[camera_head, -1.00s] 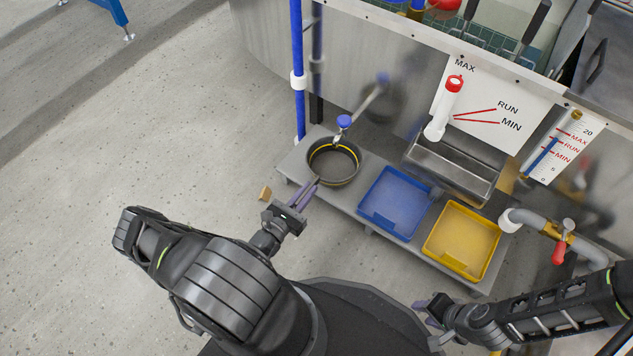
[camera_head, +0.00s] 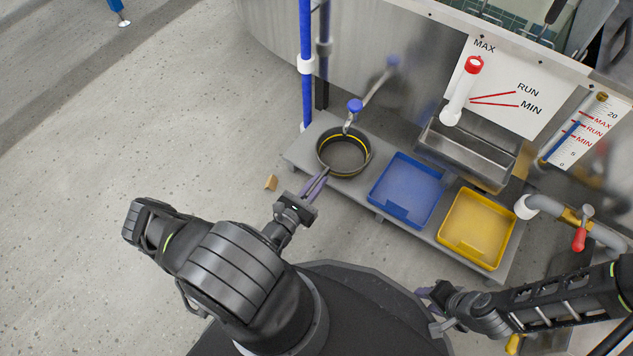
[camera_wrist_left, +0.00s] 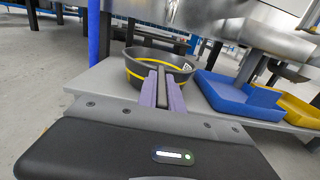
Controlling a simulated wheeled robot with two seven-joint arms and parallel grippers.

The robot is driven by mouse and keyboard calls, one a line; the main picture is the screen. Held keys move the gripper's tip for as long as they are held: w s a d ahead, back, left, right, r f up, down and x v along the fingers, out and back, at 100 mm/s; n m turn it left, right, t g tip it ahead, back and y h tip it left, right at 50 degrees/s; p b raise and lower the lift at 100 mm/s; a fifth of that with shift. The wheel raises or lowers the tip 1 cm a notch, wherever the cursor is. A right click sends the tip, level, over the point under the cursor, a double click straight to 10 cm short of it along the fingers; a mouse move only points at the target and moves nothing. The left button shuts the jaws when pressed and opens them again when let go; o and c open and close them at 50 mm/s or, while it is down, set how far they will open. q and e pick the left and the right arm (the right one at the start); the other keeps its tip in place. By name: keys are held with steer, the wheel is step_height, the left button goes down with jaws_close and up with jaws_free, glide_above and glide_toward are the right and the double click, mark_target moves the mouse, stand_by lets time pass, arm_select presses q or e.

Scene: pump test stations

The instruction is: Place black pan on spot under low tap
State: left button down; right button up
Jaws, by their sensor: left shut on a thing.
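The black pan (camera_head: 344,156), round with a yellow ring inside, is at the left end of the grey low shelf (camera_head: 318,130). The low tap (camera_head: 354,108) with a blue knob is on the steel wall just behind and above the pan's far rim. My left gripper (camera_head: 319,180) is shut on the pan's near side; the wrist view shows its purple fingers (camera_wrist_left: 161,88) against the pan (camera_wrist_left: 150,66). Whether the pan's base touches the shelf is hard to tell. My right gripper (camera_head: 430,302) is at the lower right, away from the shelf, and its jaws are unclear.
A blue tray (camera_head: 407,190) and a yellow tray (camera_head: 477,229) stand right of the pan. A steel trough (camera_head: 467,152) is behind them. A blue pole (camera_head: 306,70) rises by the shelf's left end.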

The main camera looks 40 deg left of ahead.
arm_select(q)
steer(key=shift+f, duration=0.25)
steer(key=c, duration=1.5)
jaws_free()
steer(key=shift+w+d, duration=0.1)
steer(key=shift+r, duration=0.1)
